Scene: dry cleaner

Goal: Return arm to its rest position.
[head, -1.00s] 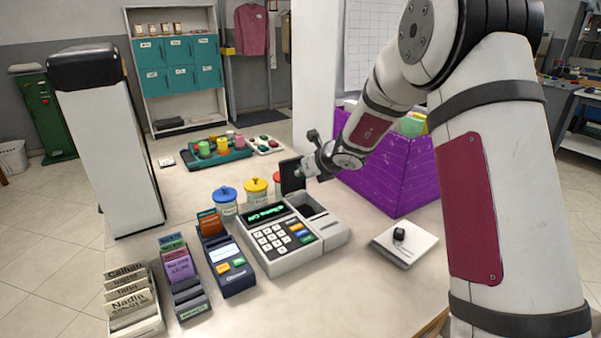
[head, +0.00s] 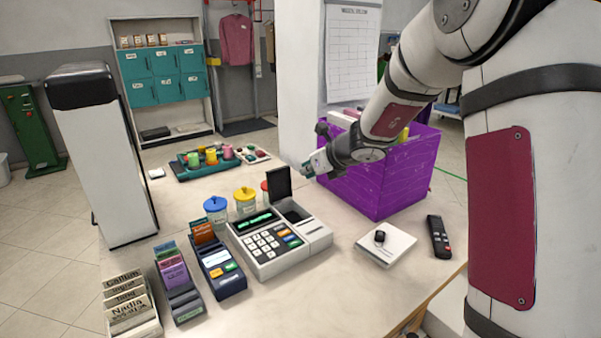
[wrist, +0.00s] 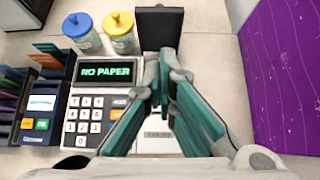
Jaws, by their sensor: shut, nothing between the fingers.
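My arm reaches in from the right in the head view. My gripper (head: 312,167) hangs above the counter, near the raised lid of the cash register (head: 270,245) and left of the purple crate. In the wrist view my gripper (wrist: 164,75) shows its teal fingers together with nothing between them. The register's open printer lid (wrist: 158,27) is beyond the fingertips. The register display (wrist: 105,71) reads "NO PAPER". The fingers hide part of the register's right side.
The purple crate (head: 368,185) stands close right of my gripper. Lidded jars (head: 216,208), a card terminal (head: 216,262) and card holders (head: 178,287) stand left. A white pad (head: 386,244) and a black remote (head: 439,237) lie at right. A tray of cups (head: 208,165) is behind.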

